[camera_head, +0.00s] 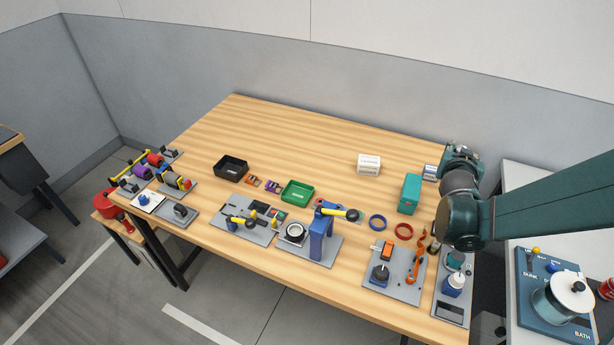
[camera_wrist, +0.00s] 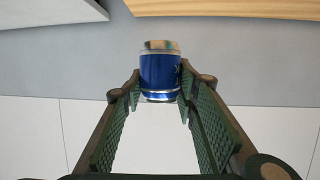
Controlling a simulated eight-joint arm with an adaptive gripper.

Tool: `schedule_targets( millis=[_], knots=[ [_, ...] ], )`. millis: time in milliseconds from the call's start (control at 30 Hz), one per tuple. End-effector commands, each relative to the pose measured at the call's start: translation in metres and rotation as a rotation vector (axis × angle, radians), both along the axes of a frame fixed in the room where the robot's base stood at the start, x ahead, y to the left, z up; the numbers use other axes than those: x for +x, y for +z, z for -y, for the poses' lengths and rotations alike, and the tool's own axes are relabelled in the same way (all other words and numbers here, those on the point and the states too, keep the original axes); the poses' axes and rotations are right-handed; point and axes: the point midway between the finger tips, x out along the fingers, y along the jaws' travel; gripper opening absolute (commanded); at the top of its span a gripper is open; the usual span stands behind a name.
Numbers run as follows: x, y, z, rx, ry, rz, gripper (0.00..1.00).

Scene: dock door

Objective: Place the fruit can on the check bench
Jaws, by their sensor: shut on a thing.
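My gripper (camera_wrist: 160,95) is shut on a blue can (camera_wrist: 160,72) with a silver end, held between the two green ridged fingers. In the head view my gripper (camera_head: 446,163) is over the back right of the wooden table, and the can (camera_head: 430,172) shows at its left side. I cannot read a fruit label on the can. A red can (camera_head: 606,288) is cut by the right edge of the head view. No bench is labelled; the wooden bench (camera_head: 290,130) fills the middle, and a pale bench (camera_head: 520,185) stands to its right.
A teal box (camera_head: 410,194) and a white box (camera_head: 369,165) stand near my gripper. Black (camera_head: 231,168) and green (camera_head: 298,191) trays, tool fixtures and rings occupy the middle and front. A pot (camera_head: 562,298) sits on the right bench. The wooden bench's back left is clear.

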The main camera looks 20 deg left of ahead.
Motion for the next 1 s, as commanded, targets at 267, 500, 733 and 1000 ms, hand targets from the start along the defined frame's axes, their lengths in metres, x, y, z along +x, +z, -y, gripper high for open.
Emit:
schedule_targets(
  millis=[267, 500, 733, 1000],
  knots=[
    [0.003, -0.022, -0.078, 0.004, 0.183, 0.000, 0.13],
    [0.001, -0.028, -0.129, 0.005, 0.304, -0.001, 0.13],
    [-0.003, -0.030, -0.171, 0.005, 0.410, 0.000, 0.13],
    [-0.010, -0.029, -0.222, 0.005, 0.535, -0.001, 0.13]
  ],
)
